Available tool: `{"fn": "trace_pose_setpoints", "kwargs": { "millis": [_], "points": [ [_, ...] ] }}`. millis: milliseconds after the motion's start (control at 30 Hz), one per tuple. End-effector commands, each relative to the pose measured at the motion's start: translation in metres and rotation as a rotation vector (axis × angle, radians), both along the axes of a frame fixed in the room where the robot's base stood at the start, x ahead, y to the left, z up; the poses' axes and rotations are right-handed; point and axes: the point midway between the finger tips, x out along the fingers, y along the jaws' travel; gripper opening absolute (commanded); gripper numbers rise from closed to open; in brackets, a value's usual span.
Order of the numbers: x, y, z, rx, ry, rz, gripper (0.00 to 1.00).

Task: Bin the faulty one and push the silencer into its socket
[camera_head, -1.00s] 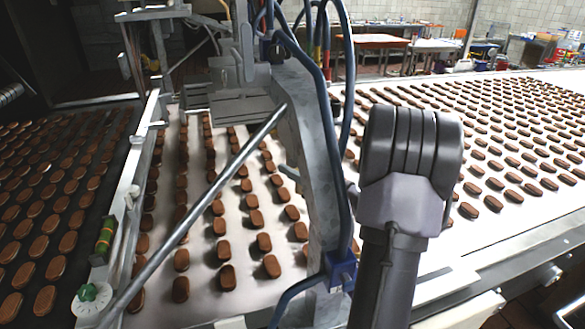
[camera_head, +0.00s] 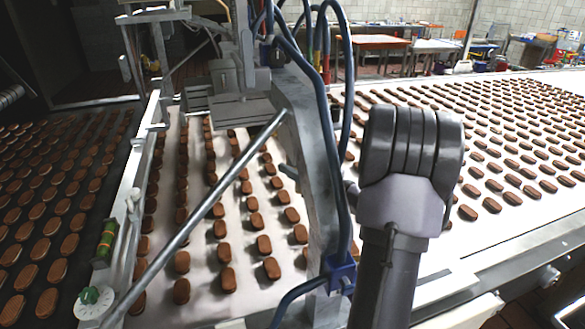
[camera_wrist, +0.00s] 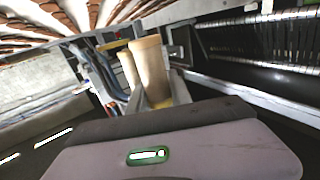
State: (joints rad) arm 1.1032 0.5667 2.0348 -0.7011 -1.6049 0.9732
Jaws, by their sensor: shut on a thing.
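In the wrist view my gripper (camera_wrist: 152,92) is shut on a tan, roughly cylindrical piece (camera_wrist: 149,66). A second tan upright shape shows close on its left; I cannot tell whether it is part of the same piece. The near grey housing with a green-lit strip hides the lower part of the grip. I cannot tell whether the held piece is the silencer or the faulty one. I cannot make out a socket or a bin. In the head view my dark arm stands right of centre, and my gripper does not show.
A metal post (camera_head: 312,160) with blue hoses and a slanting rod stand over the pale belt (camera_head: 205,265). Brown oval biscuits (camera_head: 264,244) lie in rows there. A dark belt of biscuits (camera_head: 45,250) runs at left, a wide pale one at right. Tables (camera_head: 385,42) stand behind.

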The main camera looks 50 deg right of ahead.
Motion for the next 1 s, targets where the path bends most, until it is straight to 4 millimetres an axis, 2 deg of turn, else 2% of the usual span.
{"fn": "trace_pose_setpoints", "kwargs": {
  "millis": [533, 567, 633, 700, 1000],
  "points": [
    [0.000, 0.000, 0.015, -0.001, 0.000, 0.000, 0.00],
    [0.000, 0.000, 0.015, 0.000, 0.000, 0.000, 0.28],
    [0.000, 0.000, 0.014, 0.000, 0.000, 0.000, 0.41],
    [0.000, 0.000, 0.014, 0.000, 0.000, 0.000, 0.51],
    [-0.001, 0.000, 0.014, 0.000, 0.000, 0.000, 0.51]
  ]
}}
